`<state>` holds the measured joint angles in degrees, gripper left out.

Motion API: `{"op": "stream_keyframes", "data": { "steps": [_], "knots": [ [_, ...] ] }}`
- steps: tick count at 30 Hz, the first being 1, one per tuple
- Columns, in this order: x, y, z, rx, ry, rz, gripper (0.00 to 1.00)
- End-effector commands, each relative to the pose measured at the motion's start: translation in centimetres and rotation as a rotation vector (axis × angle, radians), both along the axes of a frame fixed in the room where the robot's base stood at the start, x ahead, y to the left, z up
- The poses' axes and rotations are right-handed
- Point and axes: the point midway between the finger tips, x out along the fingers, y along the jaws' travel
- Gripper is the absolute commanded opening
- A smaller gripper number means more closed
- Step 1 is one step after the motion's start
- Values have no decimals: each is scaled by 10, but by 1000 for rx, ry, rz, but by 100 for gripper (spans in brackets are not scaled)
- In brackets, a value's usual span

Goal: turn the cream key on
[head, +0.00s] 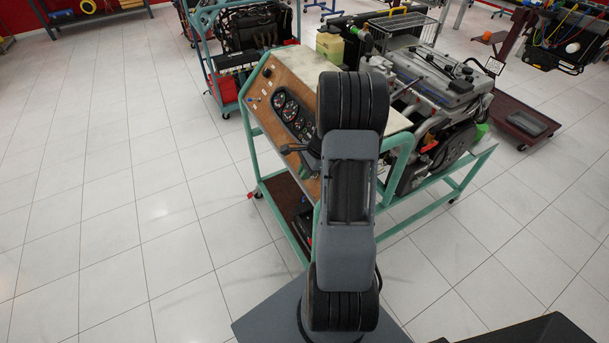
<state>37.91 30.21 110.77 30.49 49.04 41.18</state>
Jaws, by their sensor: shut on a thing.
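The sloped wooden panel (285,75) of the engine trainer stands in front of me, with several round black gauges (291,108) set in it. I cannot make out the cream key; my arm covers the right part of the panel. My gripper is not visible, as my own upright arm hides the space behind it. A dark lever-like part (293,148) sticks out left of my arm at the panel's lower edge; I cannot tell what it belongs to.
The trainer's green frame (281,228) surrounds the panel, and an engine (447,85) stands behind it on the right. Another green-framed trainer (207,50) is at the back. A low dark red cart (515,115) is at the right. The tiled floor at left is clear.

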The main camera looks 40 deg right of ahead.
Motion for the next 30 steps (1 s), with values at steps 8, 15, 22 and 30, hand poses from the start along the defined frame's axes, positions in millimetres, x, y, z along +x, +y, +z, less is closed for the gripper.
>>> {"op": "stream_keyframes", "data": {
  "steps": [8,15,22,30],
  "knots": [
    [0,-1,-8,-25,-166,-150,0],
    [1,-1,-8,-41,-294,-266,0],
    [1,-1,-5,-53,-378,-341,0],
    [1,-1,-1,-58,-421,-382,0]
  ]
}}
